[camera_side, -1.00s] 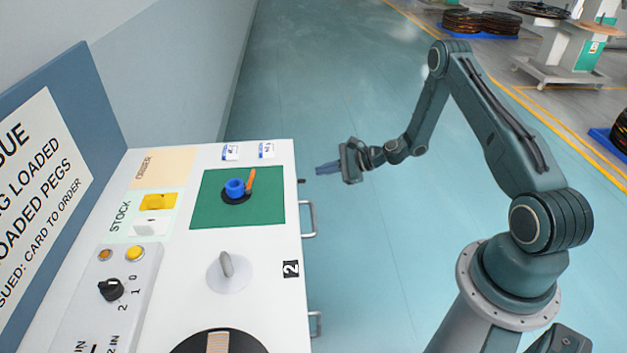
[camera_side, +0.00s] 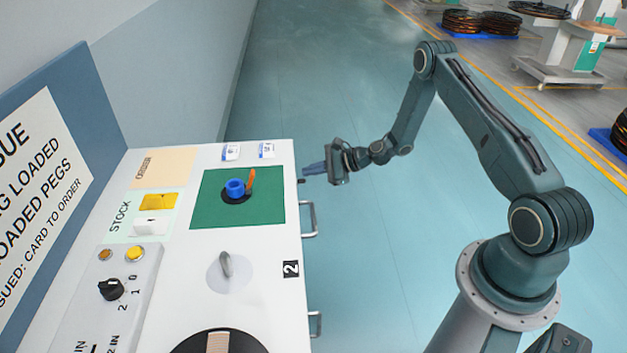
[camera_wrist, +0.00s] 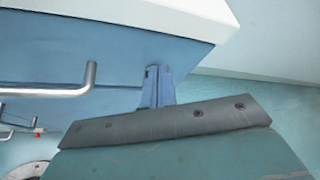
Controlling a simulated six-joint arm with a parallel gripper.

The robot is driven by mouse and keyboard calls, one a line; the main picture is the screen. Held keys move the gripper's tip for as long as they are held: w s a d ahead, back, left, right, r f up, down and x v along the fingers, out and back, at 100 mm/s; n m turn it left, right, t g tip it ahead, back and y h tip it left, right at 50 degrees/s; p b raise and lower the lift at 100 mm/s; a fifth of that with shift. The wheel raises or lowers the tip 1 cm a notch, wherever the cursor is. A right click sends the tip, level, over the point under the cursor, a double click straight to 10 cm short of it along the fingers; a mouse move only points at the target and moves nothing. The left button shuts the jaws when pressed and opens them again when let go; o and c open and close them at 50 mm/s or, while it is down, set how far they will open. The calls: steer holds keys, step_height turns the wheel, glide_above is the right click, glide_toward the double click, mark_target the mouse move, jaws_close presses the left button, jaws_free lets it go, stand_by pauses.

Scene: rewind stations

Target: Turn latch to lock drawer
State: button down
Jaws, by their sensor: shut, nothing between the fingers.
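My gripper (camera_side: 306,168) is shut and empty, its blue fingers pointing at the front of the white-topped cabinet. The latch (camera_side: 301,181) is a small dark piece on the cabinet's front edge, just below my fingertips in the side view. In the wrist view, my gripper (camera_wrist: 158,75) is close to the blue front, and a small dark part shows beside the left finger. The fingers hide much of that spot, so I cannot tell whether they touch the latch or how it is turned. A drawer handle (camera_wrist: 88,80) is to the left; this grey handle (camera_side: 311,219) also shows in the side view.
A second handle (camera_side: 316,323) is lower along the cabinet front. On top are a green mat (camera_side: 268,208) with a blue ring (camera_side: 235,187) and orange peg (camera_side: 251,180), a grey knob (camera_side: 226,264) and a control panel.

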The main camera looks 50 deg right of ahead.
steer(key=shift+f, duration=0.55)
stand_by(0.7)
steer(key=shift+s+a+f, duration=0.4)
steer(key=shift+s+a, duration=0.15)
stand_by(0.7)
steer(key=shift+s+a+r, duration=0.15)
steer(key=shift+s+r, duration=0.05)
steer(key=shift+r, duration=0.15)
stand_by(0.3)
steer(key=s+d, duration=0.4)
steer(key=shift+d, duration=0.15)
stand_by(0.5)
steer(key=shift+s, duration=0.1)
